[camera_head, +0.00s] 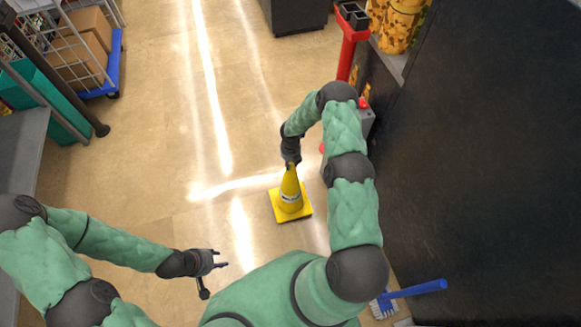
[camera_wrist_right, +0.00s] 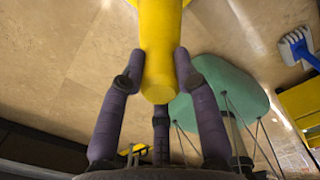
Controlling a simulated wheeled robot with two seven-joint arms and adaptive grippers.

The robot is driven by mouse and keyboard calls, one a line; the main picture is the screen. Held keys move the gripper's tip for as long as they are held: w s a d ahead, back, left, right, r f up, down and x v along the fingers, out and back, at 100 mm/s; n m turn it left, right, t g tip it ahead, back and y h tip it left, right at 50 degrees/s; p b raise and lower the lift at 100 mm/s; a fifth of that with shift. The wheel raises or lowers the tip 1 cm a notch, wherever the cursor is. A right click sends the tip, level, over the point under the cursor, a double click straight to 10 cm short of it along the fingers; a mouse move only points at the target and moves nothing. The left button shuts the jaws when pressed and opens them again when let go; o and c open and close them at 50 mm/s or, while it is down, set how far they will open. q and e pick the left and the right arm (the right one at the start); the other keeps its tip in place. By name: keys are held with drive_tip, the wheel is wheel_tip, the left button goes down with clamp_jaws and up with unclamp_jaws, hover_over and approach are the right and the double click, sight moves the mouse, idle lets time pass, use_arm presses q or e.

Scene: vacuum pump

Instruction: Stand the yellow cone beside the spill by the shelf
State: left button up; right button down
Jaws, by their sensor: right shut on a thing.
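The yellow cone (camera_head: 291,195), with a square yellow base and a dark-marked label band, is upright in the head view, right of centre. My right gripper (camera_head: 290,162) is shut on its top from above. In the right wrist view the purple-grey fingers (camera_wrist_right: 164,70) close around the narrow end of the cone (camera_wrist_right: 158,40). I cannot tell whether the base touches the floor. My left gripper (camera_head: 218,268) is open and empty, low and left of the cone. I cannot make out a spill among the bright floor reflections.
A wire cart with cardboard boxes (camera_head: 83,45) and a teal bin (camera_head: 45,105) stand at left. A red post (camera_head: 347,55) and shelf with yellow containers (camera_head: 397,25) are at upper right. A blue-handled brush (camera_head: 410,290) lies by the dark right wall. The middle floor is clear.

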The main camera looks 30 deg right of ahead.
wheel_tip(320, 180, down, 2)
drive_tip(key=shift+f+b, duration=0.2)
drive_tip(key=shift+b, duration=0.3)
drive_tip(key=shift+r, duration=0.1)
drive_tip(key=c, duration=0.9)
unclamp_jaws()
drive_tip(key=shift+s, duration=0.1)
